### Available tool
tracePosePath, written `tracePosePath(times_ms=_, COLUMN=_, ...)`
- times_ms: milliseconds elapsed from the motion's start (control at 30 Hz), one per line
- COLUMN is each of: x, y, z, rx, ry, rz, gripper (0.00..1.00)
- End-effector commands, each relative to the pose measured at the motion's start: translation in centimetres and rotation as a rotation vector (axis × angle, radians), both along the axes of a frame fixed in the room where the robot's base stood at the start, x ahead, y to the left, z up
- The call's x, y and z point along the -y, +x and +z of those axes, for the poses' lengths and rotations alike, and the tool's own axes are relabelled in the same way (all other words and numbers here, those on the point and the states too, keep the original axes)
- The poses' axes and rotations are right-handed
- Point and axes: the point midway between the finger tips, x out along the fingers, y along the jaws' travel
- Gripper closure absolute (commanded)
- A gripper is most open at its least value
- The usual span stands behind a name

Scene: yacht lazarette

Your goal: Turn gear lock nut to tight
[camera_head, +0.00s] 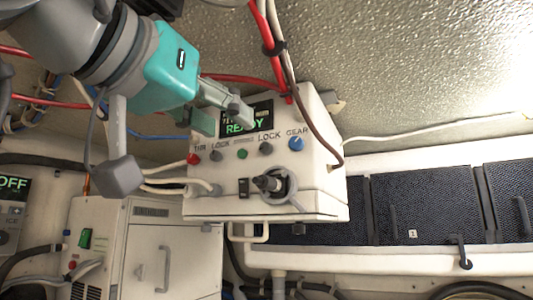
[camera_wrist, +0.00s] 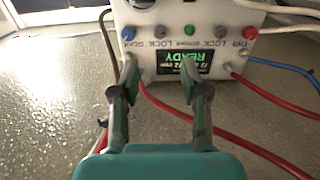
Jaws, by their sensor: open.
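A white control box has a row of small knobs on its front. The gear lock nut, a grey knob (camera_head: 265,149) labelled LOCK, sits just left of the blue GEAR knob (camera_head: 296,144). In the wrist view, which is upside down, the grey gear lock nut (camera_wrist: 161,31) is right of the blue knob (camera_wrist: 128,33). My gripper (camera_head: 224,114) is open and empty, in front of the box's display and apart from the nut. In the wrist view, the nut appears beyond and between the fingertips (camera_wrist: 158,68). I cannot tell the nut's tightness.
The green-lit display (camera_head: 245,127) reads READY, its upper text partly hidden. A green knob (camera_head: 242,153), another grey LOCK knob (camera_head: 216,156) and a red knob (camera_head: 193,158) share the row. Red cables (camera_wrist: 235,125) run close to my gripper.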

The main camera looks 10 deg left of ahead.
Motion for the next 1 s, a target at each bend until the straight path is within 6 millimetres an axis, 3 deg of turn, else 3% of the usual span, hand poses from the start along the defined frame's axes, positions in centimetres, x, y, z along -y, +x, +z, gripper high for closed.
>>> tracePosePath(times_ms=167, x=0.6, y=1.4, z=0.0, rx=-0.001, ry=-0.001, rz=-0.004, gripper=0.55)
tracePosePath(times_ms=633, x=3.1, y=8.6, z=0.0, rx=-0.001, ry=-0.002, rz=-0.002, gripper=0.55)
tracePosePath(times_ms=1000, x=3.7, y=10.1, z=0.0, rx=0.001, ry=0.000, rz=0.000, gripper=0.55)
